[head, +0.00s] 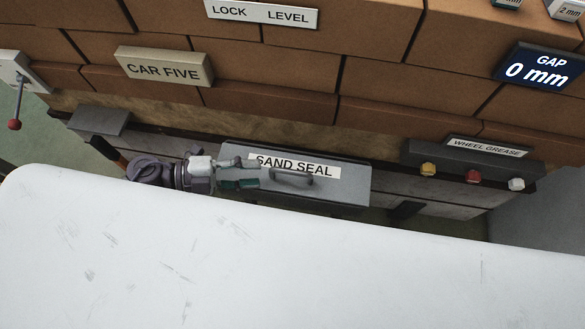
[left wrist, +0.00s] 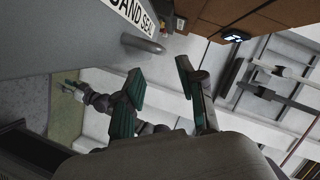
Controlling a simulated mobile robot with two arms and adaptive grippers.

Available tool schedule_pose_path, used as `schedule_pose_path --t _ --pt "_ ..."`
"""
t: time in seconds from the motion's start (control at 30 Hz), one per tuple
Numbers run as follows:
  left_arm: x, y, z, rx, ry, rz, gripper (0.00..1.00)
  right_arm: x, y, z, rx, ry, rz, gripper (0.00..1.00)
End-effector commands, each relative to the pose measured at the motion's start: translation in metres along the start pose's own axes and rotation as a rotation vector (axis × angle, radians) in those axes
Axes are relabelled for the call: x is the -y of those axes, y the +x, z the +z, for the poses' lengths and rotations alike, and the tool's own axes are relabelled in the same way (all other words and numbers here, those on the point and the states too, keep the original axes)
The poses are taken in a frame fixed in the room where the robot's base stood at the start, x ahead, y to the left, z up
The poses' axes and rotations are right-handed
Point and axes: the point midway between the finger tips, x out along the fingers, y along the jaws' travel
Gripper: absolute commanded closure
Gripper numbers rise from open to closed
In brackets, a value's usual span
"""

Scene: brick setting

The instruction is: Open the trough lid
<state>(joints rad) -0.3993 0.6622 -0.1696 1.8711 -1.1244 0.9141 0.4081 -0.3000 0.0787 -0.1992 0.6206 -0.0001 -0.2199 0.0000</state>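The trough lid (head: 220,152) is a grey panel marked SAND SEAL, lying shut below the brick wall. Its grey bar handle (head: 291,178) sits near its middle, and shows at the top of the left wrist view (left wrist: 143,43). My left gripper (head: 252,172) is over the left part of the lid, just left of the handle. In the left wrist view its two dark green fingers (left wrist: 158,72) stand apart with nothing between them. The handle is outside the fingers. An arm, seemingly my right one, shows small behind them; its fingers are too small to read.
A wheel grease box (head: 417,157) with coloured knobs is right of the lid. A CAR FIVE block (head: 165,68) and a red-knobbed lever (head: 15,124) are at upper left. A GAP 0 mm display (head: 538,68) is at upper right. A large white surface fills the foreground.

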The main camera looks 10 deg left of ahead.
Motion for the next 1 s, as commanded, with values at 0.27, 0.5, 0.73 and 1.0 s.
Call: schedule_pose_path --t 0.27,0.5,0.73,1.0 --pt "0.003 0.061 -0.001 -0.001 -0.001 -0.006 0.61 0.0 -0.006 0.0 0.001 -0.001 0.0 0.6" --pt "0.002 0.092 0.0 0.0 -0.001 -0.005 0.61 0.0 -0.008 -0.001 0.001 -0.001 0.0 0.6" --pt "0.001 0.099 0.0 0.001 -0.001 -0.002 0.61 0.0 -0.008 0.0 0.001 -0.001 0.0 0.6" --pt "0.001 0.099 0.0 0.001 -0.001 -0.002 0.77 0.0 -0.008 0.0 0.001 -0.001 0.0 0.6"
